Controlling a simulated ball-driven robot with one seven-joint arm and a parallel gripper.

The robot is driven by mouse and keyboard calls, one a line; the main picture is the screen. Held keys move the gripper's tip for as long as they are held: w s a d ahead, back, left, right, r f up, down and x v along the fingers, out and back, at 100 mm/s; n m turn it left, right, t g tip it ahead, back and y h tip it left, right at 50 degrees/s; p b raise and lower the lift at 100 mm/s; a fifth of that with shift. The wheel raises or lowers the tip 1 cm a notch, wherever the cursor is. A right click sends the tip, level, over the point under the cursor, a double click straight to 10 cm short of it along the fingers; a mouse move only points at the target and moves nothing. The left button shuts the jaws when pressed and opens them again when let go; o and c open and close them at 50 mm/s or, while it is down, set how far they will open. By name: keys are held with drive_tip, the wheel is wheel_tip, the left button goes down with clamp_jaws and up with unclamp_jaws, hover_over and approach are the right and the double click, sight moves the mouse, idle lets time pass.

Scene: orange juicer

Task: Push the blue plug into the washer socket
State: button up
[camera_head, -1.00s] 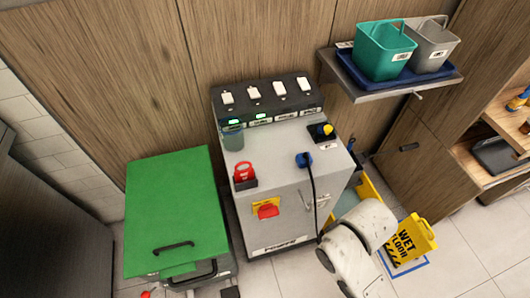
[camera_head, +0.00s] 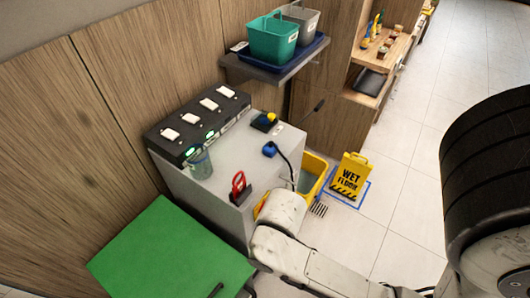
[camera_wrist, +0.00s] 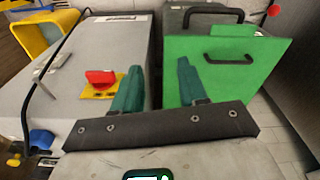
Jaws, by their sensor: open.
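The blue plug (camera_head: 270,149) stands on the right part of the grey cabinet top (camera_head: 228,176), with a black cable running from it over the cabinet's edge. The plug also shows at the lower left of the wrist view (camera_wrist: 40,139). I cannot tell how deep it sits, and no label naming a washer socket is readable. My gripper (camera_wrist: 158,85) is open and empty in the wrist view, with its two green fingers apart. It points along the cabinet's front side, with the plug off to its left. In the head view my gripper cannot be made out.
A red padlock-like piece (camera_head: 238,186), a clear cup (camera_head: 200,164) and a yellow knob (camera_head: 271,117) stand on the cabinet. A red switch (camera_wrist: 101,78) is on its front. A green-lidded bin (camera_head: 170,255) stands beside it. A wet-floor sign (camera_head: 350,176) stands right, with open floor beyond.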

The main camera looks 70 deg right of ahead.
drive_tip(key=shift+o, duration=0.2)
